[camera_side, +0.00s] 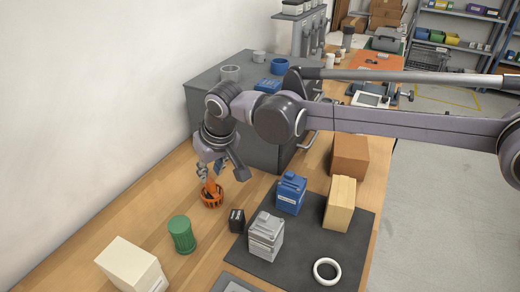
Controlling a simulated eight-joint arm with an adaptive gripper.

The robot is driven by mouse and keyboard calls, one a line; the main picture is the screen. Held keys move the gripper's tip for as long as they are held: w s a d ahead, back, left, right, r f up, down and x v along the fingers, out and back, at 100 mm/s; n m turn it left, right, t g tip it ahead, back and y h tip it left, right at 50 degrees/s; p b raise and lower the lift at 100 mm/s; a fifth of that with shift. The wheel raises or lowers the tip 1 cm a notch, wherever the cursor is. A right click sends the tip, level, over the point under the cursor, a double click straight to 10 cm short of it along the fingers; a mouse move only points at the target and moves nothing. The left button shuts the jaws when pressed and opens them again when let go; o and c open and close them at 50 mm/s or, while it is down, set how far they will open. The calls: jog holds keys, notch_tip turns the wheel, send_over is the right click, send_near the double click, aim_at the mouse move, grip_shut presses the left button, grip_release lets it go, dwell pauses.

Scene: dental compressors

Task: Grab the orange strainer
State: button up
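The orange strainer (212,199) stands on the wooden table near the left wall. It has a slotted round base and a narrower upper part. My gripper (210,177) points down right over it, with its fingers around or just in front of the narrow upper part. The fingers are small and partly overlap the strainer, so I cannot tell whether they touch it or have closed on it. The base of the strainer appears to rest on the table.
A green cylinder (181,234) and a cream box (131,265) stand nearer the camera. A small black block (237,221) is close on the right. A dark mat (299,257) holds a grey unit (266,237), a blue unit (291,193) and a white ring (327,271). A grey cabinet (270,155) stands behind.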

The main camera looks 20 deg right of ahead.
aim_at(211, 182)
jog(key=shift+d+x, duration=0.1)
jog(key=shift+x, duration=1.7)
jog(key=shift+d+x, duration=0.15)
jog(key=shift+x, duration=1.65)
jog(key=shift+s, duration=0.1)
grip_shut()
